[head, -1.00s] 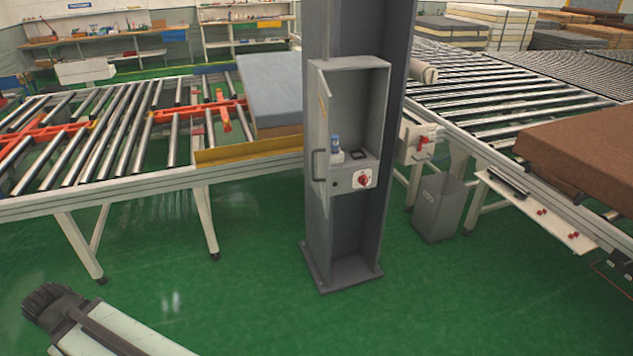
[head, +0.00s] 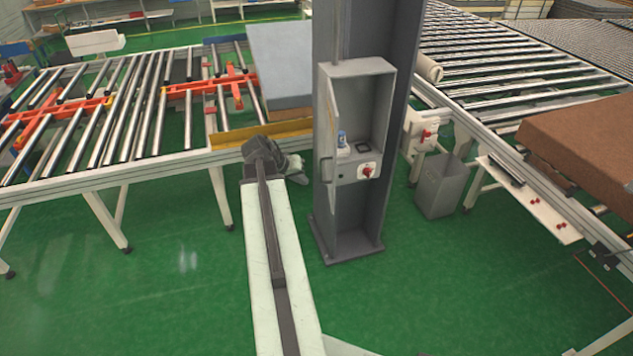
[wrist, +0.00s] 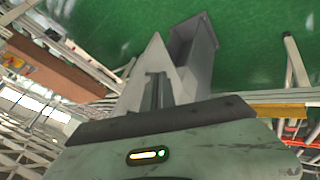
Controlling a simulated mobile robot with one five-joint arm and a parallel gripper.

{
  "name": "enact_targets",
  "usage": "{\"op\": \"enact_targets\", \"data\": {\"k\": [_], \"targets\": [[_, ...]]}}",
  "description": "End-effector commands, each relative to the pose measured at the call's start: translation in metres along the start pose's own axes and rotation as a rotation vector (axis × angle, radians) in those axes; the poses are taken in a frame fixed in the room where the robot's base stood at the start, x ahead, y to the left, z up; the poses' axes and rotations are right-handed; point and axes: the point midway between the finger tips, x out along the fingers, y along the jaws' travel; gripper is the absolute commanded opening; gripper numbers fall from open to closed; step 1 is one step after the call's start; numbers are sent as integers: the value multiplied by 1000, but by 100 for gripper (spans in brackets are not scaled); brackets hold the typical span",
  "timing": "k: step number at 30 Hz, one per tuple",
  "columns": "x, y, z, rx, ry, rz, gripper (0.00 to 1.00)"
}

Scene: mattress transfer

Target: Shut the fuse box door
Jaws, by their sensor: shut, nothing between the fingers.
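The grey fuse box (head: 375,90) is set in the dark column. Its door (head: 331,135) stands open on the left side, seen nearly edge-on, with a handle low on its outer face. In the wrist view the picture is upside down, the gripper body fills the bottom, and a pale panel, apparently the door (wrist: 148,65), lies ahead.
A roller conveyor (head: 110,175) with a yellow edge plate (head: 235,135) runs behind my gripper on the left. A grey bin (head: 437,190) stands right of the column, near another conveyor with a brown mattress (head: 580,145). Green floor is clear in front.

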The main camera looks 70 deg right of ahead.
Motion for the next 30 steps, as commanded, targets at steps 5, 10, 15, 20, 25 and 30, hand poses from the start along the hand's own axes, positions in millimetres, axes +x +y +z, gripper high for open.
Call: {"op": "enact_targets", "data": {"k": [5, 10, 15, 20, 25, 30], "targets": [[44, -5, 4, 2, -2, 1, 0], [82, -5, 4, 2, -1, 1, 0], [99, 12, 1, 3, -3, 0, 0], [107, 30, 1, 1, -2, 0, 0], [110, 36, 1, 0, -2, 0, 0], [110, 36, 1, 0, -2, 0, 0]]}}
